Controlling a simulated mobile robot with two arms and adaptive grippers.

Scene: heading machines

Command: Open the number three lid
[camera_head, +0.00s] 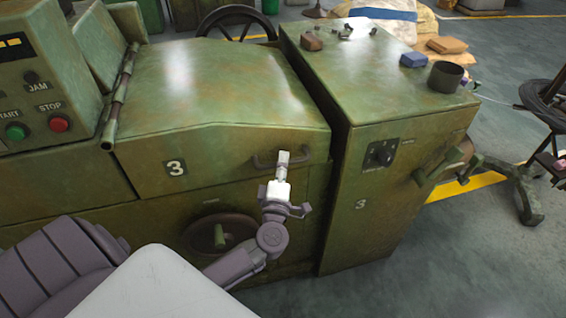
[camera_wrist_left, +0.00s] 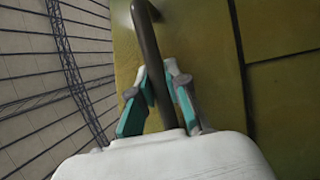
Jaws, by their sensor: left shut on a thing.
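The number three lid (camera_head: 215,95) is the green metal cover with a white "3" plate on its front face. It looks closed, flush with the machine body below. Its dark bar handle (camera_head: 312,155) is on the right part of that face. My left gripper (camera_head: 283,160) is at the handle. In the left wrist view, the handle bar (camera_wrist_left: 150,55) runs between the two teal-padded fingers of my left gripper (camera_wrist_left: 158,95), which is shut on it. The part of the handle behind the gripper is hidden in the head view. My right gripper is not in view.
A control panel with a green button (camera_head: 16,131) and a red stop button (camera_head: 60,124) stands at the left. A cabinet (camera_head: 375,85) with a rotary switch (camera_head: 380,154) stands right of the lid. A handwheel (camera_head: 237,18) is behind it.

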